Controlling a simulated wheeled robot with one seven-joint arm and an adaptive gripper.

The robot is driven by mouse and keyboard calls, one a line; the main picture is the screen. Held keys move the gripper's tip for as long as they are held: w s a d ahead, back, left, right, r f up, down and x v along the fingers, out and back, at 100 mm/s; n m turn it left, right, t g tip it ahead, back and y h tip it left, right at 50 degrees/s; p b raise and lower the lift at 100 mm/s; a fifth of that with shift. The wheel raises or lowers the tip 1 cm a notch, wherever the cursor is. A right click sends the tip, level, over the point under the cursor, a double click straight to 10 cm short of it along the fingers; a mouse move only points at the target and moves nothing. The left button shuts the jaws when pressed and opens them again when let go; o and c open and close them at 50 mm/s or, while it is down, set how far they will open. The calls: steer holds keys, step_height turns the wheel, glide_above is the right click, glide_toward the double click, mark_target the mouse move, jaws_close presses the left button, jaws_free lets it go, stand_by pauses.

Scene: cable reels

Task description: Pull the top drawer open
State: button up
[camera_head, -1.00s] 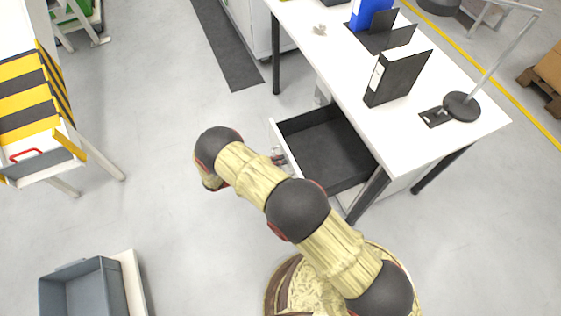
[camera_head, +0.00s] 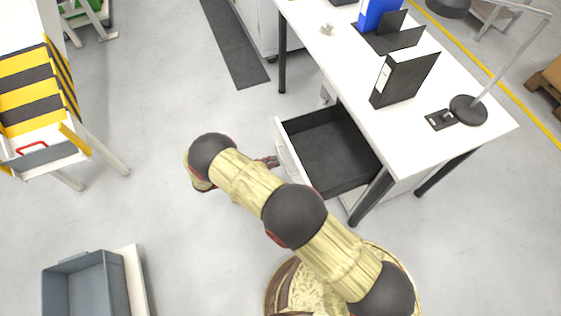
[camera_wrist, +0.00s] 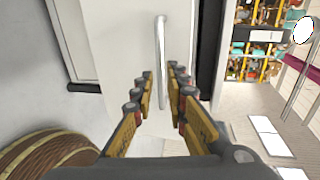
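The top drawer (camera_head: 335,152) of the white desk stands pulled out, with its dark, empty inside showing in the head view. Its white front panel (camera_wrist: 128,45) fills the upper middle of the wrist view. The silver bar handle (camera_wrist: 161,55) runs upright in that view, its lower end in line with the gap between my fingers. My gripper (camera_head: 271,161) is beside the drawer's front in the head view. In the wrist view my gripper (camera_wrist: 160,85) has its fingers apart on either side of the handle's line. I cannot tell whether the fingertips reach past the bar.
The white desk (camera_head: 425,138) carries a black binder (camera_head: 404,78), a blue binder (camera_head: 378,12) and a lamp (camera_head: 468,109). A desk leg (camera_head: 371,196) stands close to the drawer. A grey bin (camera_head: 85,285) is at the lower left. The floor left of my gripper is clear.

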steer(key=v, duration=0.6)
steer(key=shift+s+a, duration=0.15)
steer(key=shift+a, duration=0.2)
